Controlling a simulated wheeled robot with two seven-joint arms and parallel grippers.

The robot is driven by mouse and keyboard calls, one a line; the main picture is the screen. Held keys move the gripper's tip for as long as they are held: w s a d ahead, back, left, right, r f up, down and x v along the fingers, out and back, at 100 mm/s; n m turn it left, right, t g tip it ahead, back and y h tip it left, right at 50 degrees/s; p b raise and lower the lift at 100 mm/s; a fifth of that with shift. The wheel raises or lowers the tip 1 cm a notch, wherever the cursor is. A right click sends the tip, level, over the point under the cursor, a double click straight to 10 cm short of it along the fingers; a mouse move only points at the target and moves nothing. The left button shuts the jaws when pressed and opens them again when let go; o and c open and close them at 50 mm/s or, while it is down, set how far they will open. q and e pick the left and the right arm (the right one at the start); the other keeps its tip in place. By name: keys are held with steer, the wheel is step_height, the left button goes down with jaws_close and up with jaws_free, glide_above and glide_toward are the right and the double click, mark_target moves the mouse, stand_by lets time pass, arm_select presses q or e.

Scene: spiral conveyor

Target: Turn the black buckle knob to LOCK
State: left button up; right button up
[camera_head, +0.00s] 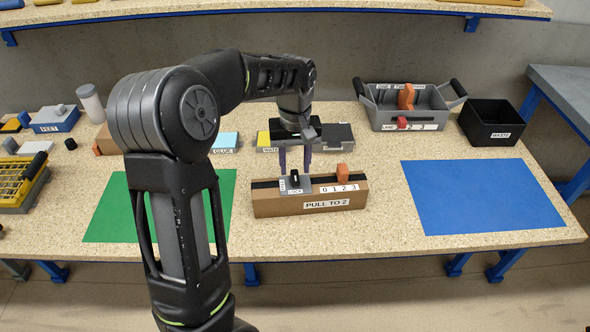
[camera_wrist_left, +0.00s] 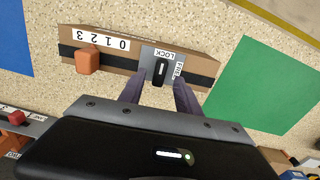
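The black buckle knob (camera_head: 295,178) sits on a grey plate on a brown box labelled PULL TO 2 (camera_head: 262,204). In the left wrist view the knob (camera_wrist_left: 160,72) has its long axis in line with the LOCK label (camera_wrist_left: 165,53); the FREE label (camera_wrist_left: 178,70) is to its right. My left gripper (camera_head: 295,170) points down at the knob. In the left wrist view its fingers (camera_wrist_left: 160,82) are apart, one on each side of the knob, with a gap showing. My right gripper is not in view.
An orange slider (camera_head: 343,173) stands by the 0 1 2 3 scale on the same box. A green mat (camera_head: 105,215) lies left and a blue mat (camera_head: 482,195) right. A grey tote (camera_head: 372,116) and a black WASTE bin (camera_head: 492,122) stand behind.

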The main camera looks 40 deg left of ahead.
mark_target(295, 175)
arm_select(q)
step_height(295, 175, up, 5)
steer(key=shift+r, duration=0.1)
stand_by(0.7)
